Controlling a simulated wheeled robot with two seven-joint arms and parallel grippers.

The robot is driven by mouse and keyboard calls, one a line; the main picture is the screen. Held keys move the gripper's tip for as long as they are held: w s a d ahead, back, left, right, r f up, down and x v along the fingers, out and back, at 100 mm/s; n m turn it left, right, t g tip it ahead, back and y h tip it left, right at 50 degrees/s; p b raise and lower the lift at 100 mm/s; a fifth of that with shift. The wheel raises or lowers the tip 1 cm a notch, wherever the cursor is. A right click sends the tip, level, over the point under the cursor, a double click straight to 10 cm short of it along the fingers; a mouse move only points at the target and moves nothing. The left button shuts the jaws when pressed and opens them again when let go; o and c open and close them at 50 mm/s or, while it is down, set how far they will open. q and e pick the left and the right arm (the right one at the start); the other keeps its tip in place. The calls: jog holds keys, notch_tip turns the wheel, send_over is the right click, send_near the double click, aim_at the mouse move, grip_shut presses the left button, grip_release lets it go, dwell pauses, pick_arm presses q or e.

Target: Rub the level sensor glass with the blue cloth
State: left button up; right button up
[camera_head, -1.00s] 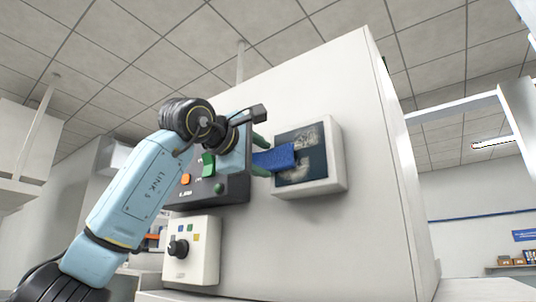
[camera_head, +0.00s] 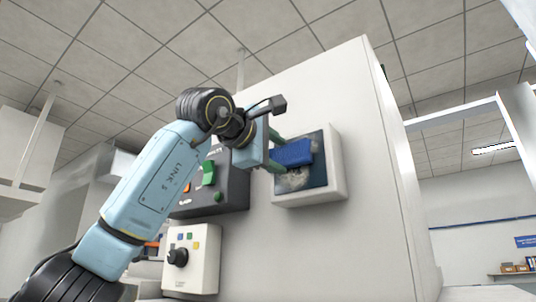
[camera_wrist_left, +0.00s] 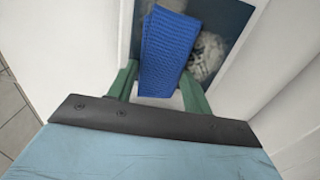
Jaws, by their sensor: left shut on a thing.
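The level sensor glass (camera_head: 317,174) is a dark panel in a white frame on the side of a tall white cabinet. Pale grey smudges lie on its lower part, and it also shows in the left wrist view (camera_wrist_left: 232,22). My left gripper (camera_head: 277,155) has green fingers and is shut on the folded blue cloth (camera_head: 294,152). The cloth is in front of the glass and covers its middle; I cannot tell for certain whether it touches. In the left wrist view the cloth (camera_wrist_left: 168,50) sticks out beyond the fingers (camera_wrist_left: 160,90). My right gripper is not in view.
A dark control box (camera_head: 234,190) with a green switch is left of the glass, partly behind my arm. Below it is a white box (camera_head: 205,262) with a black knob. The white cabinet (camera_head: 375,240) is bare right of the glass frame.

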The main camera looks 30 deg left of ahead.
aim_at(316, 150)
pick_arm(q)
jog(key=shift+s+d, duration=0.15)
jog(key=shift+d, duration=1.7)
jog(key=shift+s+d, duration=0.1)
jog(key=shift+d, duration=1.7)
jog(key=shift+s+a+f+b, duration=0.15)
jog(key=shift+s+b, duration=0.2)
jog(key=shift+s, duration=0.25)
jog(key=shift+s+a+b, duration=0.2)
jog(key=shift+s+b, duration=0.35)
jog(key=shift+s, duration=1.8)
jog(key=shift+s, duration=0.1)
jog(key=s, duration=0.3)
jog(key=shift+a+b, duration=0.1)
jog(key=shift+b, duration=0.25)
jog(key=shift+w, duration=0.15)
